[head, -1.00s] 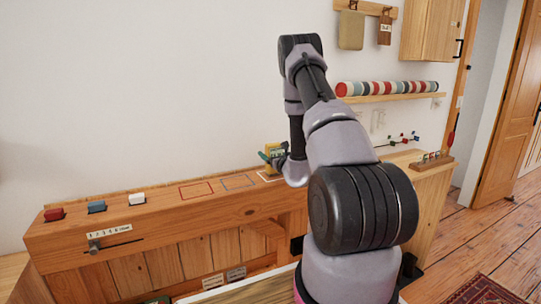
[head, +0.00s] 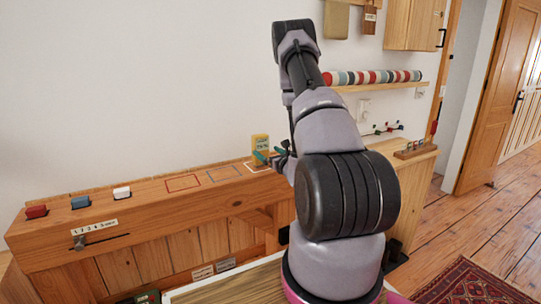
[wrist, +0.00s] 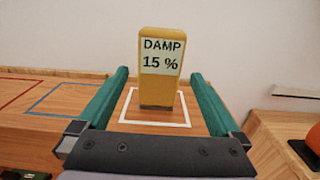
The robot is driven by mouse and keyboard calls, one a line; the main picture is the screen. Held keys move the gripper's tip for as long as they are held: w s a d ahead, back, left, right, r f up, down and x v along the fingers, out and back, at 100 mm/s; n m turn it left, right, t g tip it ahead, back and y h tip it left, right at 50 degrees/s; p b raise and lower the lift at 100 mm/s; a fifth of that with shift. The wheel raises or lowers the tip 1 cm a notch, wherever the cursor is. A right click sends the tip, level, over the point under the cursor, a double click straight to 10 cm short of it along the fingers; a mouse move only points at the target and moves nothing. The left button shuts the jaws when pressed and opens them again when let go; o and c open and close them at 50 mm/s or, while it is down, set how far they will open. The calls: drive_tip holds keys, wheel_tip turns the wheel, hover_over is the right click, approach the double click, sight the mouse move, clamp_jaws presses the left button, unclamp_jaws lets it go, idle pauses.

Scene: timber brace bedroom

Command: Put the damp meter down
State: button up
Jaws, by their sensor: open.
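The damp meter (wrist: 160,85) is a yellow upright block with a label reading "DAMP 15 %". It stands inside the white outlined square (wrist: 126,118) on the wooden ledge. In the head view the damp meter (head: 260,146) stands near the ledge's right part. My gripper (wrist: 160,92) has its two green fingers spread wide, one on each side of the meter's near side, with clear gaps. In the head view my gripper (head: 268,157) is just in front of the meter, partly hidden by my arm.
Red (head: 184,183) and blue (head: 224,174) outlined squares on the ledge are empty. A shelf (head: 375,86) with a striped roll hangs on the wall at right.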

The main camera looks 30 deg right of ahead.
drive_tip(key=s+a+r+n+g+y, duration=0.2)
drive_tip(key=a+r+n+y, duration=0.35)
drive_tip(key=a+r, duration=0.3)
drive_tip(key=s+a+r+n+g+y, duration=0.2)
drive_tip(key=a+r+n+y, duration=0.3)
drive_tip(key=a+r+y, duration=0.3)
drive_tip(key=s+a+r+n+g, duration=0.6)
drive_tip(key=s+a+n+g, duration=0.3)
drive_tip(key=s+a, duration=0.1)
drive_tip(key=s+r+n+g+h, duration=0.1)
drive_tip(key=s+n+g+h, duration=0.35)
drive_tip(key=s, duration=0.75)
drive_tip(key=s+d+r+n+t+h, duration=0.4)
drive_tip(key=d+r+n+t+h, duration=0.2)
drive_tip(key=d+n+h, duration=0.1)
drive_tip(key=shift+d+t+h, duration=0.3)
drive_tip(key=shift+d+t, duration=0.05)
drive_tip(key=shift+d, duration=0.15)
